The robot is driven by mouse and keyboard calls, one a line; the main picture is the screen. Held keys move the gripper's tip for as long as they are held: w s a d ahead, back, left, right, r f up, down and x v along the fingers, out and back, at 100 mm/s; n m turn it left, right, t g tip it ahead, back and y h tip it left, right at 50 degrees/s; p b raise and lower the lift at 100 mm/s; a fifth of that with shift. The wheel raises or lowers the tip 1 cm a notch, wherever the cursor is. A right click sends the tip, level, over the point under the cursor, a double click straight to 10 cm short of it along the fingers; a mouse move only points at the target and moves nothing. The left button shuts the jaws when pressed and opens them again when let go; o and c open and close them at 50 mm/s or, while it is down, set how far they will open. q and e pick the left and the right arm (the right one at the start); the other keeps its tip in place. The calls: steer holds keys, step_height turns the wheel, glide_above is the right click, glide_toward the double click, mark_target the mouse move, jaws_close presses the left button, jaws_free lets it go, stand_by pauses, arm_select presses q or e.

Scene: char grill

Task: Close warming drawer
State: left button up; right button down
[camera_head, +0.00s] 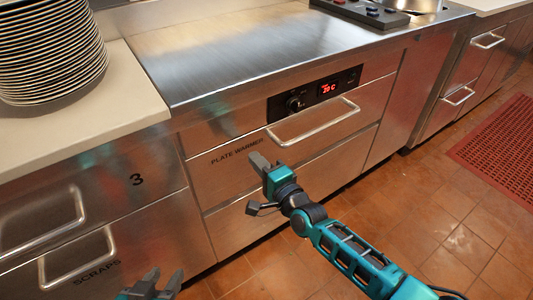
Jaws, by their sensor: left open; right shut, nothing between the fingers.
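The warming drawer (228,171) has a steel front lettered "PLATE WARMER" and a long bar handle (313,122). Its front looks flush or nearly flush with the cabinet; I cannot tell whether a small gap remains. My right gripper (259,163) is shut and empty, in front of the drawer front, below and left of the handle. I cannot tell whether its tips touch the steel. My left gripper (162,284) is open and empty at the bottom edge of the view, in front of the cabinets and away from the warming drawer.
A control panel with a red display (326,88) sits above the handle. A steel worktop (250,45) lies over the drawers. A stack of plates (50,50) stands on the left counter. The scraps drawer (130,255) is at lower left. The tiled floor (420,215) at right is clear near the cabinet.

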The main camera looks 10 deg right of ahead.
arm_select(q)
steer(key=s+a+r+y+p, duration=0.1)
steer(key=a+r+p, duration=0.2)
steer(key=r+p, duration=0.5)
steer(key=p, duration=0.5)
steer(key=shift+s+r, duration=0.35)
steer(key=shift+r, duration=0.05)
arm_select(e)
steer(key=s+d+r+n+g+h, duration=0.1)
steer(key=s+d+n+g+h, duration=0.1)
steer(key=s+d+n, duration=0.3)
steer(key=s+d+r+n+g+h, duration=0.1)
steer(key=s+d+n+g+h, duration=0.1)
steer(key=s+n, duration=0.9)
steer(key=s+d+g, duration=0.1)
steer(key=s+d, duration=0.1)
steer(key=s, duration=0.5)
steer(key=shift+s+d+r+g+h, duration=0.35)
steer(key=shift+s+g+h, duration=0.05)
arm_select(q)
steer(key=shift+s+d, duration=0.1)
steer(key=shift+r, duration=0.1)
arm_select(e)
steer(key=c, duration=1.8)
jaws_free()
